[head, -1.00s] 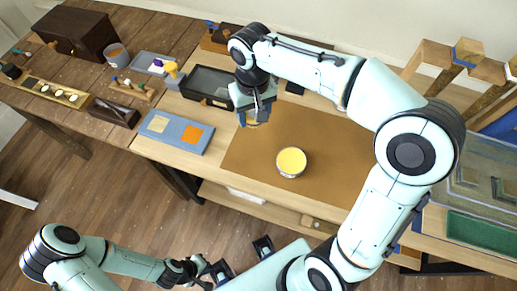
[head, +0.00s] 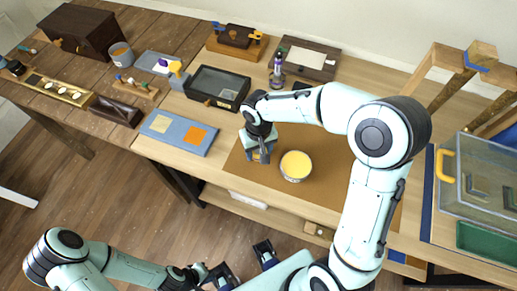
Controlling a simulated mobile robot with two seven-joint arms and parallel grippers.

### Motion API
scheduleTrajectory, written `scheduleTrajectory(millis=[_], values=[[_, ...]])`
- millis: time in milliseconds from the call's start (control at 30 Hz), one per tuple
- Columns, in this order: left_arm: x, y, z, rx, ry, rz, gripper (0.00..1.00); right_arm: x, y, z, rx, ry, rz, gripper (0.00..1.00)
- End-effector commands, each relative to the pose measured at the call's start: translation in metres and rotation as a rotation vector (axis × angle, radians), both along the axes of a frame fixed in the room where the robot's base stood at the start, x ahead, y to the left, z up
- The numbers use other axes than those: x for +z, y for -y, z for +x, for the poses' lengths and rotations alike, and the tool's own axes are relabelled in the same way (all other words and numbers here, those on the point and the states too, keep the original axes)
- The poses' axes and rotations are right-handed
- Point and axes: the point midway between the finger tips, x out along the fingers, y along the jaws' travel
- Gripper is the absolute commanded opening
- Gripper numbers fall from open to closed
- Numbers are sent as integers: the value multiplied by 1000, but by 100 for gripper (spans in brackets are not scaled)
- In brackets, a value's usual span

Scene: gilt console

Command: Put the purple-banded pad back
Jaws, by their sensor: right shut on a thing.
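My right gripper (head: 261,150) points down over the left part of the brown mat (head: 330,190), just left of an open tin of yellow stuff (head: 296,166). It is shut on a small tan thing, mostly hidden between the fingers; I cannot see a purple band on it. A small upright item with a purple part (head: 277,66) stands behind the mat, and another purple thing (head: 163,62) lies in a grey tray at the left. My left gripper (head: 243,264) is open and empty, low at the front, away from the table.
A black open box (head: 218,88) and a blue board with a cream and an orange square (head: 177,132) lie left of the mat. A wooden rack (head: 455,80) and a clear-lidded case (head: 478,185) stand at the right. The mat's right part is clear.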

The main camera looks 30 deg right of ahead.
Motion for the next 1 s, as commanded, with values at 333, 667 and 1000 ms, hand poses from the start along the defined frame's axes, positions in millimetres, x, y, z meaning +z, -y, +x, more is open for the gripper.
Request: scheduleTrajectory(millis=[333,667,1000], values=[[-3,0,-1,0,-1,0,0,-3,0,0,0,1,0,31],[-3,0,-1,0,-1,0,0,-3,0,0,0,1,0,81],[4,0,2,0,2,0,0,29,0,2,-1,7,0,81]])
